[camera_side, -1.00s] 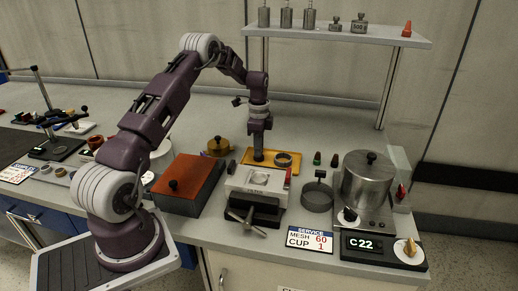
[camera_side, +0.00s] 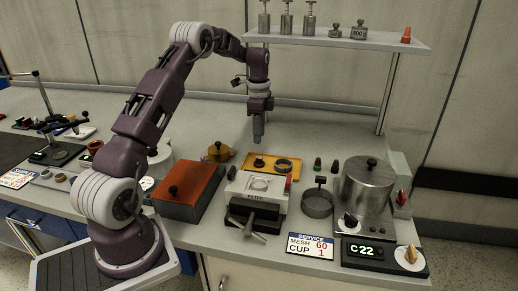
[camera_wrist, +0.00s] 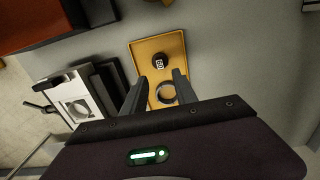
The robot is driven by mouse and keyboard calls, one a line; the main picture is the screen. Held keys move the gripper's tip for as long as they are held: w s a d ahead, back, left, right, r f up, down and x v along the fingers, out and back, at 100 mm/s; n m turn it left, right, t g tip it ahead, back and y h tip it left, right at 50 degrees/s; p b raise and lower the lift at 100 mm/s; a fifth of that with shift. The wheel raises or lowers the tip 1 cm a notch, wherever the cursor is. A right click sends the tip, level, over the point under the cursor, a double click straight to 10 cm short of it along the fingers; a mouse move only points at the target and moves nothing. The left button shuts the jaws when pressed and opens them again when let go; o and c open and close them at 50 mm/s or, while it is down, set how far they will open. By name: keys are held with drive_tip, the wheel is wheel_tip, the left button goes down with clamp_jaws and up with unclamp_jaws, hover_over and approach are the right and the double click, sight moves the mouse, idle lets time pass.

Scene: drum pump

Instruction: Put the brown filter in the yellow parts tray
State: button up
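The yellow parts tray (camera_side: 272,168) lies flat on the bench behind the pale filter block. A dark brown round piece with a pale mark, which looks like the brown filter (camera_side: 259,162), rests in the tray's left part. It also shows in the wrist view (camera_wrist: 158,62), near the tray's far end. A dark ring (camera_side: 284,165) lies beside it in the tray, apart from it. My gripper (camera_side: 259,141) hangs above the tray, clear of it. In the wrist view, its two fingers (camera_wrist: 160,75) are spread with nothing held between them.
A box with an orange top (camera_side: 190,183) stands left of the pale block (camera_side: 257,186), which has a clamp handle in front. A round sieve (camera_side: 317,203) and a steel pot (camera_side: 367,186) stand to the right. A shelf (camera_side: 340,38) with weights is behind. A sign (camera_side: 310,246) reads MESH 60, CUP 1.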

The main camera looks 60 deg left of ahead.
drive_tip(key=s+d+r+n+t, duration=0.1)
drive_tip(key=s+d+r, duration=0.2)
drive_tip(key=d+r, duration=0.45)
drive_tip(key=s+d+r+n+t, duration=0.1)
drive_tip(key=s+d+r+n, duration=0.1)
drive_tip(key=d+r, duration=0.55)
drive_tip(key=s+d+r+n+t, duration=0.2)
drive_tip(key=s+d+r, duration=0.4)
drive_tip(key=s+d, duration=0.4)
drive_tip(key=s+d+f+n, duration=0.2)
drive_tip(key=s, duration=0.5)
drive_tip(key=s+d+f+n+t, duration=0.1)
drive_tip(key=s+d+f+n, duration=0.1)
drive_tip(key=s, duration=0.6)
drive_tip(key=shift+d+t, duration=0.3)
drive_tip(key=shift+d, duration=0.1)
drive_tip(key=shift+w, duration=0.1)
